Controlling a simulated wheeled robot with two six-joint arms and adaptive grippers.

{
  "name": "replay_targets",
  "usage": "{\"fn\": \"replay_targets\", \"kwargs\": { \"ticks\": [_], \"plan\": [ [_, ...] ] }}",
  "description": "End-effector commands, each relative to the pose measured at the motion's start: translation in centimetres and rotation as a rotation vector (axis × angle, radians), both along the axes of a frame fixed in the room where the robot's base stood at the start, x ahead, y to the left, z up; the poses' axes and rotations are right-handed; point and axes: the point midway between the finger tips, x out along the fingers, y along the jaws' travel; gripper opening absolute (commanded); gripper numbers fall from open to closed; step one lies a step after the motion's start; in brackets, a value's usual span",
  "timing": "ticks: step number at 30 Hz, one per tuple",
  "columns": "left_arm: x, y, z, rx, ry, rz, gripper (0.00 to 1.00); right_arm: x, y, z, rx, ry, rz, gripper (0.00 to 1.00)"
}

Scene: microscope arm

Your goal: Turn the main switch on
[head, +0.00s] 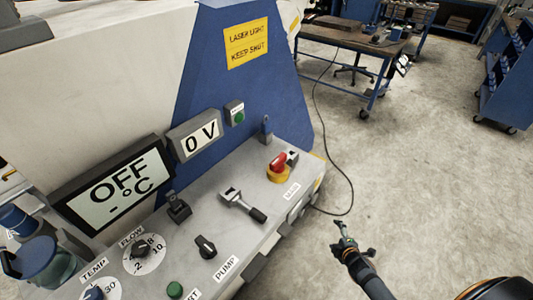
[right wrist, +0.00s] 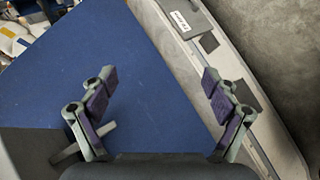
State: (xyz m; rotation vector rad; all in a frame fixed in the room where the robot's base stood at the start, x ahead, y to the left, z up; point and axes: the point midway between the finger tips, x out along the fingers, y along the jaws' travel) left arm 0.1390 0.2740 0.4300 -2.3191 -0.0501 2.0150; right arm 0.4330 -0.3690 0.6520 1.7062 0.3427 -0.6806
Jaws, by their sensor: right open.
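The main switch (head: 277,165) is a red rotary knob on a yellow round base, at the right end of the grey control panel in the head view. A label reading MAIN (head: 291,191) lies just in front of it. My right gripper (head: 342,229) is in the lower right of the head view, over the floor side of the panel and apart from the switch. In the right wrist view its two fingers (right wrist: 157,85) are spread with nothing between them. The switch cannot be made out in that view. My left gripper is not in view.
Displays read OFF (head: 115,187) and 0 V (head: 197,138). A black cable (head: 333,120) runs across the floor. Open floor lies to the right.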

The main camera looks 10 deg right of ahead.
Motion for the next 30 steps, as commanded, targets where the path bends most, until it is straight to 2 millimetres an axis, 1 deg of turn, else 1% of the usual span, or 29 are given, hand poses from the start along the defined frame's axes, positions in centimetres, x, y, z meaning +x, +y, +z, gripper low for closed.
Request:
{"fn": "replay_targets", "kwargs": {
  "ticks": [1, 2, 3, 5, 6, 7, 9, 11, 12, 13, 15, 18, 21, 23, 26, 30],
  "plan": [
    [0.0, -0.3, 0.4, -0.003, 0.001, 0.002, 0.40, 3.3, 0.6, 5.9, -0.139, -0.100, 0.135, 0.89],
    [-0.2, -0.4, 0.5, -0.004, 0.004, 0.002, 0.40, 5.1, 1.3, 9.3, -0.231, -0.161, 0.216, 0.89],
    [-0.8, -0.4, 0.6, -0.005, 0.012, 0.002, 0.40, 6.8, 2.4, 13.6, -0.350, -0.235, 0.310, 0.89],
    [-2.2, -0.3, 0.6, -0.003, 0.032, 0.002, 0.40, 8.5, 4.2, 19.2, -0.516, -0.337, 0.429, 0.89],
    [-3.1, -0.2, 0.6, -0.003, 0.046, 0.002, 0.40, 9.2, 5.5, 22.6, -0.633, -0.404, 0.506, 0.89],
    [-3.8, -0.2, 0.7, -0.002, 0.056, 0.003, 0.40, 9.6, 6.6, 24.9, -0.733, -0.461, 0.575, 0.89],
    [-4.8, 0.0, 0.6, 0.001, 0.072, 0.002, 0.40, 9.9, 8.9, 28.5, -0.988, -0.592, 0.750, 0.89],
    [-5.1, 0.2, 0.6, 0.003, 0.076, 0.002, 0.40, 9.6, 10.5, 29.8, -1.174, -0.686, 0.880, 0.89],
    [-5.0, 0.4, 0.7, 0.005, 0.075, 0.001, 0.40, 9.3, 11.3, 30.4, -1.276, -0.741, 0.952, 0.89],
    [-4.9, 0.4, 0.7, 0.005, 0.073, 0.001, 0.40, 9.1, 11.8, 30.6, -1.341, -0.778, 0.997, 0.89],
    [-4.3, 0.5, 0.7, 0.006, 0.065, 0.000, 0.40, 8.4, 12.8, 31.0, -1.467, -0.851, 1.083, 0.89],
    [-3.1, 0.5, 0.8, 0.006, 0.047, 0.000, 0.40, 7.8, 13.6, 31.1, -1.565, -0.913, 1.149, 0.89],
    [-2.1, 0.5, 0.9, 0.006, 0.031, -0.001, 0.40, 7.6, 13.8, 31.2, -1.589, -0.930, 1.163, 0.89],
    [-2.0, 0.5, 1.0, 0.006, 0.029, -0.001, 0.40, 7.7, 13.8, 31.2, -1.588, -0.930, 1.161, 0.89],
    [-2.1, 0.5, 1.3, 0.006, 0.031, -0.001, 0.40, 8.2, 14.1, 31.4, -1.586, -0.929, 1.154, 0.89],
    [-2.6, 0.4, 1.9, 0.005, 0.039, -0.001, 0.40, 9.8, 15.3, 31.5, -1.582, -0.929, 1.151, 0.89]
  ]
}}
